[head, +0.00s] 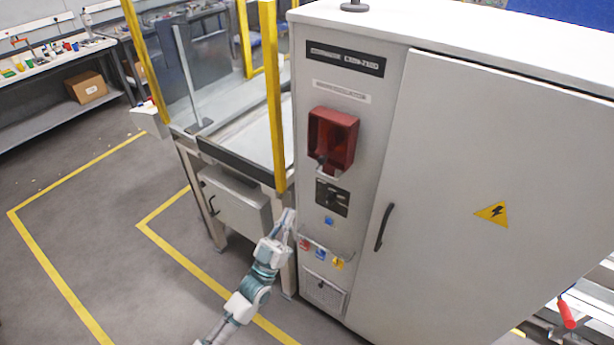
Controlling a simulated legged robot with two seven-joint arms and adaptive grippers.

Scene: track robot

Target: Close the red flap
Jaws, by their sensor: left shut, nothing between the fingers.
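The red flap (333,138) is on the narrow front panel of the grey cabinet (480,160). Its hollow inner side faces outward, and it looks swung open above a black switch plate (332,197). My left gripper (288,216) is at the cabinet's left edge, below and to the left of the flap and apart from it. It is shut and empty. Whether its tip touches the cabinet edge cannot be told. My right gripper is not in view.
A yellow-framed work cell (275,95) stands close left of the cabinet. A black door handle (384,227) sticks out right of the panel. Open floor (130,240) with yellow lines lies left.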

